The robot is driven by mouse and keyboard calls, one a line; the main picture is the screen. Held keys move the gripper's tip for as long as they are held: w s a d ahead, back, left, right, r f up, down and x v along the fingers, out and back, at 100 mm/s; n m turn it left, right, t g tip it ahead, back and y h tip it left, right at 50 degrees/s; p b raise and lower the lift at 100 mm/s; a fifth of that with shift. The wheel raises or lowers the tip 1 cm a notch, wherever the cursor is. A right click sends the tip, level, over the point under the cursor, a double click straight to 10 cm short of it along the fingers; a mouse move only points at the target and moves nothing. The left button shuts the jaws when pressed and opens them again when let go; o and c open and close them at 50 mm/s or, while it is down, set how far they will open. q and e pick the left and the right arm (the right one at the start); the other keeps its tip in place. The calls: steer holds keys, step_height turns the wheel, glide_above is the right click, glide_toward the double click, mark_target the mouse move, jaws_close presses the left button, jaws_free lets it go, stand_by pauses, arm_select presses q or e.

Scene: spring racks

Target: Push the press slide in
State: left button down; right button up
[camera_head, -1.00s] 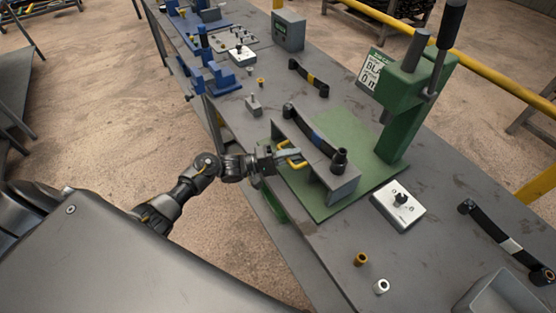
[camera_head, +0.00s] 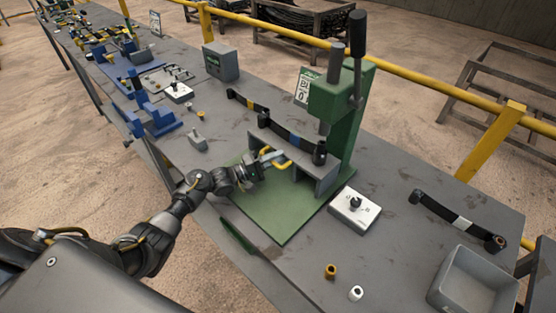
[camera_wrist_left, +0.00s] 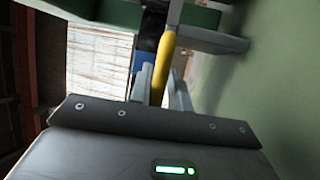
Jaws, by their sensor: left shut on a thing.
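The press slide (camera_head: 322,180) is a grey bench-shaped carriage on the green base plate (camera_head: 285,222) of the green press (camera_head: 345,115). It stands at the rear of the plate, close to the press column. My left gripper (camera_head: 268,160) is shut on the slide's yellow handle (camera_head: 281,158). The wrist view shows the yellow bar (camera_wrist_left: 165,62) between the fingers (camera_wrist_left: 161,88). My right gripper is out of view.
A white switch box (camera_head: 354,208) sits right of the plate. A banded black arm (camera_head: 459,219), a grey bin (camera_head: 474,280) and two small bushings (camera_head: 331,271) lie further right. Blue fixtures (camera_head: 155,118) stand at the left. The front of the green plate is clear.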

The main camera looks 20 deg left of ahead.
arm_select(q)
steer(key=shift+w+a+r, duration=0.1)
steer(key=shift+w+r, duration=0.15)
steer(key=shift+r, duration=0.35)
steer(key=c, duration=1.5)
jaws_free()
steer(key=shift+c, duration=0.2)
steer(key=shift+o, duration=0.4)
steer(key=shift+w+f, duration=0.1)
steer(key=shift+f, duration=0.1)
steer(key=shift+f, duration=0.15)
steer(key=b+v, duration=0.2)
steer(key=v, duration=0.8)
steer(key=shift+f, duration=0.1)
steer(key=shift+s+a, duration=0.1)
steer(key=shift+s, duration=0.3)
